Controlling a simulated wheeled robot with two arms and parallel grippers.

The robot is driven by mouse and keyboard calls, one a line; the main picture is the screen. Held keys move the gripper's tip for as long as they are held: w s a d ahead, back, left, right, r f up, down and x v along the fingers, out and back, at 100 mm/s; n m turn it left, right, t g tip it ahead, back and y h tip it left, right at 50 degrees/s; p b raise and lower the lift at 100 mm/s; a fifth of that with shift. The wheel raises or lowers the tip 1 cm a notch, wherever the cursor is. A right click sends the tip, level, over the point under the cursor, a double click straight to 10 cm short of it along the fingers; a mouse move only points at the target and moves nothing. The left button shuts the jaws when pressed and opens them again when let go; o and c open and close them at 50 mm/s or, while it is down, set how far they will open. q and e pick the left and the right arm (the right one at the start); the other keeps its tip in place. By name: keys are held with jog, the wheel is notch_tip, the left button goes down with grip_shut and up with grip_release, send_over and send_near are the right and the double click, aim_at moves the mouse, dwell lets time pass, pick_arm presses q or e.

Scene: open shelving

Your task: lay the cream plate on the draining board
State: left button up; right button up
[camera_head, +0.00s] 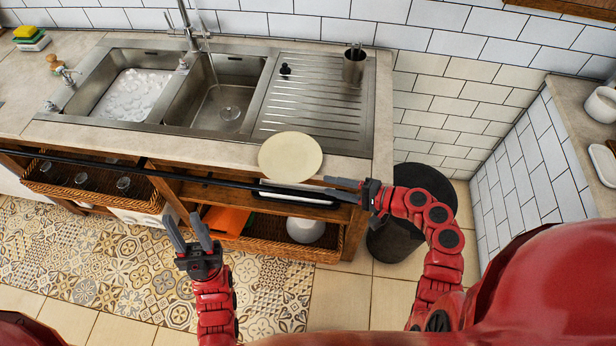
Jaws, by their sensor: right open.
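The cream plate (291,157) is a pale round disc at the front edge of the counter, overlapping the front of the draining board (272,127) in the picture. I cannot tell whether it rests on the counter or hangs just above it. The ribbed steel draining board is to the right of the sinks. My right gripper (330,187) is open, just below and to the right of the plate, with its fingers pointing left and apart from the plate in the picture. My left gripper (186,222) is open and empty, lower left of the plate, above the patterned floor.
A metal cup (353,66) stands at the back right of the draining board, and a small black item (285,71) lies at its back left. Water runs into the right sink (205,103). A dark rail (110,167) runs along the counter front. A black bin (398,240) stands right.

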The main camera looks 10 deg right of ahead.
aim_at(304, 180)
jog(key=p+x, duration=0.1)
jog(key=x, duration=0.6)
jog(key=shift+w+r+p, duration=0.1)
jog(key=shift+p, duration=0.2)
jog(key=shift+w+a+f, duration=0.25)
jog(key=shift+a, duration=0.2)
grip_shut()
dwell(0.6)
